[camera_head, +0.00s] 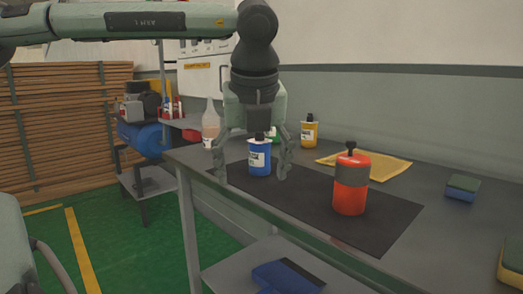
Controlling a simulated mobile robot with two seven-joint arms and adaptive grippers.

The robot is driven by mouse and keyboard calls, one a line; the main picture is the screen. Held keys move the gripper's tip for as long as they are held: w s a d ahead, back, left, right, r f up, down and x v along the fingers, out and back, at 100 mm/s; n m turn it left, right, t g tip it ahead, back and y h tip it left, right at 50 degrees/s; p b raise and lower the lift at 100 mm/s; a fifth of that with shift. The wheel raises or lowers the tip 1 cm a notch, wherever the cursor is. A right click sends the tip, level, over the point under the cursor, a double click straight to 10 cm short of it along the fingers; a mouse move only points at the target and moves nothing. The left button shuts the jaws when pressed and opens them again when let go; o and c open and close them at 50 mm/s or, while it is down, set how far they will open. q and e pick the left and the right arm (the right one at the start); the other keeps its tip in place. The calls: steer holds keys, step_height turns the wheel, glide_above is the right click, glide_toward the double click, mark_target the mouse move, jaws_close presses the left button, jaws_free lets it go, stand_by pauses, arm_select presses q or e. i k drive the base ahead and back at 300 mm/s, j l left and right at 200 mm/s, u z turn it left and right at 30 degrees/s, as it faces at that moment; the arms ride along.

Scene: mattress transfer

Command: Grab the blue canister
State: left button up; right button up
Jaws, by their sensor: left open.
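The blue canister (260,161) stands upright on the dark mat (385,214) on the grey workbench. It has a white label and a black cap. My left gripper (253,172) points down over it, with one finger on each side of the canister. The fingers are spread, and a gap shows between them and the canister. The palm is just above the black cap. My right gripper does not show.
A red canister (350,190) with a grey band stands on the mat to the right. A yellow bottle (309,132), a pale bottle (211,124) and a green-labelled bottle (275,132) stand behind. A yellow cloth (378,167) and a sponge (462,187) lie right.

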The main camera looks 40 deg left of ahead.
mark_target(259, 152)
steer(key=i+j, duration=0.65)
steer(key=j, duration=0.15)
